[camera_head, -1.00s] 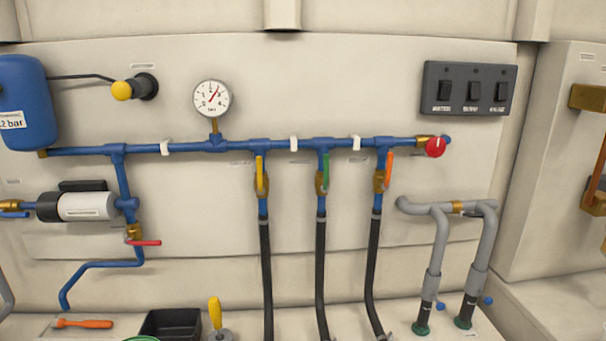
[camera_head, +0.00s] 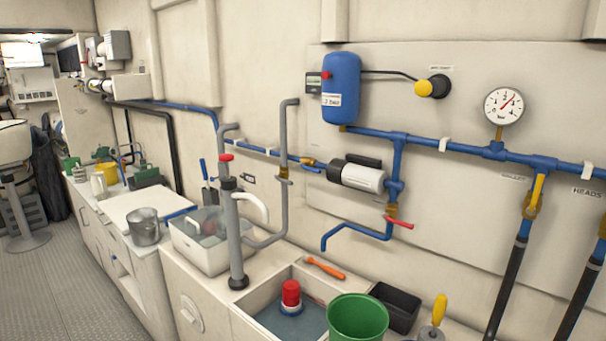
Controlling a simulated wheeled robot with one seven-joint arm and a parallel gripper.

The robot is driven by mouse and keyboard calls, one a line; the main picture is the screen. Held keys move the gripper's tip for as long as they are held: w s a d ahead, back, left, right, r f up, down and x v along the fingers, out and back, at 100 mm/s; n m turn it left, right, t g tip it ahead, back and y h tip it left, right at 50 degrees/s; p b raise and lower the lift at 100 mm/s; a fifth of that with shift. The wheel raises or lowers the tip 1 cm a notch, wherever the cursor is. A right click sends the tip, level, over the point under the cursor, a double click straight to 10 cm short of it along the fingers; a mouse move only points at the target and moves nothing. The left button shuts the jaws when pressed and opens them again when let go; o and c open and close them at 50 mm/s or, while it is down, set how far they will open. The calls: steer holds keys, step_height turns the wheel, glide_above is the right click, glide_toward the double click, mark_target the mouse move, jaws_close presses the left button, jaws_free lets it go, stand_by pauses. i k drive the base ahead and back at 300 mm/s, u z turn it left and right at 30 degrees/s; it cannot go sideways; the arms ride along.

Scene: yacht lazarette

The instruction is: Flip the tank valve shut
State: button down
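No valve in view carries a readable "tank" label, so I cannot tell for sure which is the tank valve. A red-lever valve (camera_head: 399,222) sits on the blue pipe below the white and black pump (camera_head: 357,176); its lever lies across the vertical pipe. A brass valve (camera_head: 311,163) with a blue handle is on the pipe left of the pump. My gripper is not in view.
A blue pressure tank (camera_head: 341,85) and a gauge (camera_head: 504,106) are on the wall. Open floor (camera_head: 75,290) lies left.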

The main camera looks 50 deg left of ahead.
mark_target(310, 168)
steer(key=u, duration=3.3)
steer(key=i, duration=2.65)
steer(key=z, duration=1.65)
